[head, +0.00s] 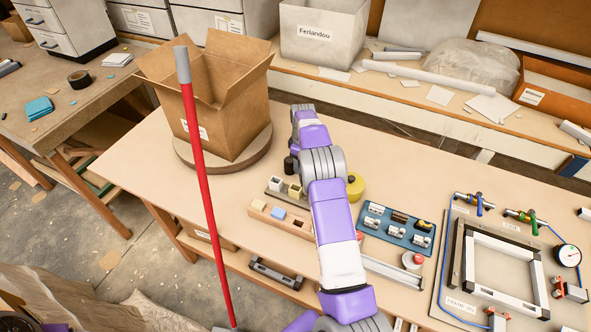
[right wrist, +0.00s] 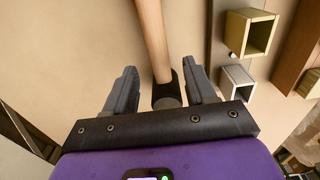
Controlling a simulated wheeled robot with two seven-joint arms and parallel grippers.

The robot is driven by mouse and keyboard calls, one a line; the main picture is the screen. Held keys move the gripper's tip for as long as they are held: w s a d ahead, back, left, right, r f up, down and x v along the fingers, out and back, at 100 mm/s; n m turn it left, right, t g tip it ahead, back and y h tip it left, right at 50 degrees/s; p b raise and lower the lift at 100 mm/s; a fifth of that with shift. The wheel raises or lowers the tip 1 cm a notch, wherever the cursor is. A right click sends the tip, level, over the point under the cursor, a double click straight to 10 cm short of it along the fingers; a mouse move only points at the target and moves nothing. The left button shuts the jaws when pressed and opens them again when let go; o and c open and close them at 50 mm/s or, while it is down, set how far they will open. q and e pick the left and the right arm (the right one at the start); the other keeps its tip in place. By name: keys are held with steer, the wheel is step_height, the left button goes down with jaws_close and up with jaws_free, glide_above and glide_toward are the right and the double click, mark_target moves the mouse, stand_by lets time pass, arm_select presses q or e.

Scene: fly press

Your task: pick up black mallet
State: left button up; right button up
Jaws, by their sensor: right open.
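In the right wrist view a pale wooden handle (right wrist: 152,40) runs down from the top edge and ends in a black section (right wrist: 167,92) with a grey end. It looks like the mallet; whether the black part is its head or a grip, I cannot tell. My right gripper (right wrist: 163,92) is open, with one finger on each side of this end, apart from it. In the head view my right arm covers most of this area. A small black cylinder (head: 291,165) shows just left of the arm; I cannot tell if it belongs to the mallet. My left gripper is not in view.
An open cardboard box (head: 222,110) stands on a round turntable (head: 195,164) at the left. Small open blocks (head: 275,185) sit beside my right arm. A blue tray (head: 392,230) and a frame jig (head: 460,255) lie to the right. A red pole (head: 200,170) rises in front.

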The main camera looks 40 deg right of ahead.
step_height(320, 180, down, 4)
steer(key=shift+w+b, duration=0.1)
steer(key=shift+b, duration=0.25)
jaws_close()
steer(key=shift+r, duration=0.1)
